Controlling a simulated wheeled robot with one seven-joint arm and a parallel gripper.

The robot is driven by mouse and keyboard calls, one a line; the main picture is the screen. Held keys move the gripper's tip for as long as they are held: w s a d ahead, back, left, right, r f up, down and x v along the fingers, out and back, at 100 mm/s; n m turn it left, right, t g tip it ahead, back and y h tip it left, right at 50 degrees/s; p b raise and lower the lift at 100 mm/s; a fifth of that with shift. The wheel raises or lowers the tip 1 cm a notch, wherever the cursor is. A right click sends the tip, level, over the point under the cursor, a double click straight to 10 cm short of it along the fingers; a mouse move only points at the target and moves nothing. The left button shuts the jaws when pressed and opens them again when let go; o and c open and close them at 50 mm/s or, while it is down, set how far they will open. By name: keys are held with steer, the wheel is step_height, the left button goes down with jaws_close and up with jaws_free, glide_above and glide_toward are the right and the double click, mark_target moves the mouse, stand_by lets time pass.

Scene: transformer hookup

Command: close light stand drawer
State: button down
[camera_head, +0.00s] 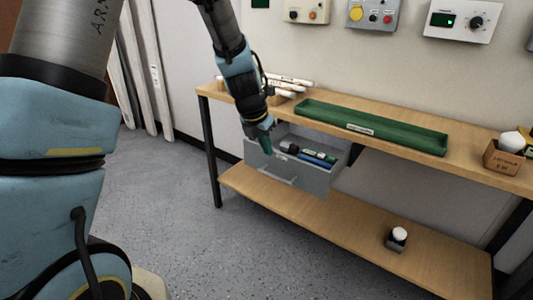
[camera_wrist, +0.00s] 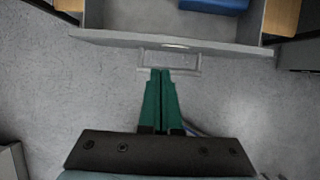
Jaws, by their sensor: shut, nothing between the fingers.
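The grey drawer (camera_head: 289,176) hangs under the left part of the wooden bench top and is pulled out. Several dark, blue and green items lie inside it. My gripper (camera_head: 265,146) is at the drawer's front, near its top edge, in the head view. In the wrist view the green fingers of my gripper (camera_wrist: 160,72) are together, with their tips at the handle (camera_wrist: 172,62) on the drawer front (camera_wrist: 225,47). I cannot tell whether the tips touch the handle. A blue item (camera_wrist: 215,5) shows inside the drawer.
The bench top (camera_head: 465,160) carries a long green tray (camera_head: 375,127), white tubes (camera_head: 290,82) at the left and a wooden box (camera_head: 503,157) at the right. A lower shelf (camera_head: 330,225) holds a small socket with a white bulb (camera_head: 398,236). The floor at the front left is clear.

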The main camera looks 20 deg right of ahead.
mark_target(272, 163)
steer(key=x, duration=0.8)
